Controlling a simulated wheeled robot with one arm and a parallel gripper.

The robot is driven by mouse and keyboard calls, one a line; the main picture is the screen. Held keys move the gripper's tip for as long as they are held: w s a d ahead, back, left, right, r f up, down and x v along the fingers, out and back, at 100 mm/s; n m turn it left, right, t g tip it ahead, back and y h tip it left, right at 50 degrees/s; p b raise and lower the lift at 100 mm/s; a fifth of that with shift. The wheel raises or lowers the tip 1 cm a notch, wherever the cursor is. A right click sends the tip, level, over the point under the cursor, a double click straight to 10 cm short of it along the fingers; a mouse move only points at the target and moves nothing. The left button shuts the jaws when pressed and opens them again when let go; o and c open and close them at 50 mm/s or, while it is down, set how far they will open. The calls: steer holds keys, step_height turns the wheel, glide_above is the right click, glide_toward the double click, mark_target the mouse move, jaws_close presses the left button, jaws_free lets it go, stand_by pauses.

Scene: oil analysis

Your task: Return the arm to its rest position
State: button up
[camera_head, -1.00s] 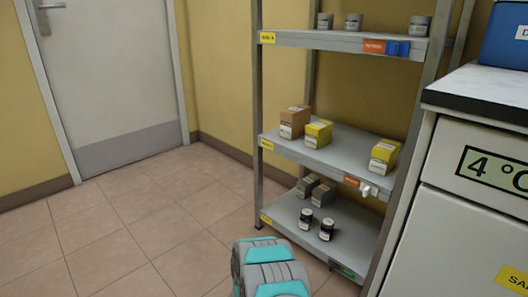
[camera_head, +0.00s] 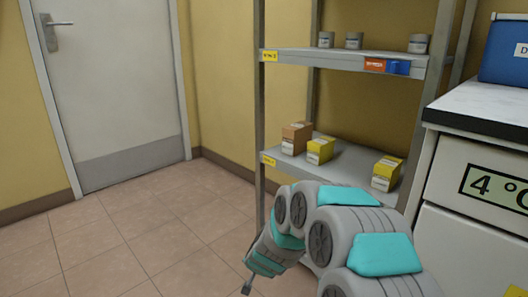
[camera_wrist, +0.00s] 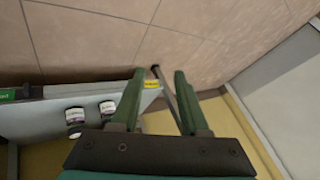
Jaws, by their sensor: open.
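My grey and teal arm (camera_head: 370,253) reaches in from the bottom right of the head view, folded in front of the lower shelf. My gripper (camera_wrist: 159,76) is open and empty in the wrist view, with two green fingers apart. In the head view one fingertip (camera_head: 247,287) shows at the bottom, over the tiled floor and left of the shelf; the other is hidden. A shelf post (camera_wrist: 182,100) shows behind the gap between the fingers.
The metal shelf rack (camera_head: 340,62) holds tins above and boxes (camera_head: 320,150) on the middle level. A white cabinet (camera_head: 475,200) is at right. The floor (camera_head: 120,245) towards the door (camera_head: 110,85) is clear.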

steer(key=s+d+r+n+g+y, duration=0.1)
steer(key=s+r+n+g, duration=0.1)
steer(key=s+r, duration=0.45)
steer(key=s+d+r+n+g+y, duration=0.1)
steer(key=s+d+r+n+g, duration=0.1)
steer(key=s+r, duration=0.45)
steer(key=s+d+r+g+h, duration=0.15)
steer(key=s+d, duration=0.35)
steer(key=s, duration=0.6)
steer(key=s+d+r+n+g+h, duration=0.15)
steer(key=s+d, duration=0.35)
steer(key=s, duration=0.6)
steer(key=s+d+r+g+h, duration=0.1)
steer(key=s+d+r+g, duration=0.1)
steer(key=s+d, duration=0.6)
step_height(320, 180, up, 13)
steer(key=s+a+p, duration=0.2)
steer(key=p, duration=1)
steer(key=shift+s+a, duration=0.15)
steer(key=shift+a, duration=0.05)
steer(key=shift+f, duration=0.15)
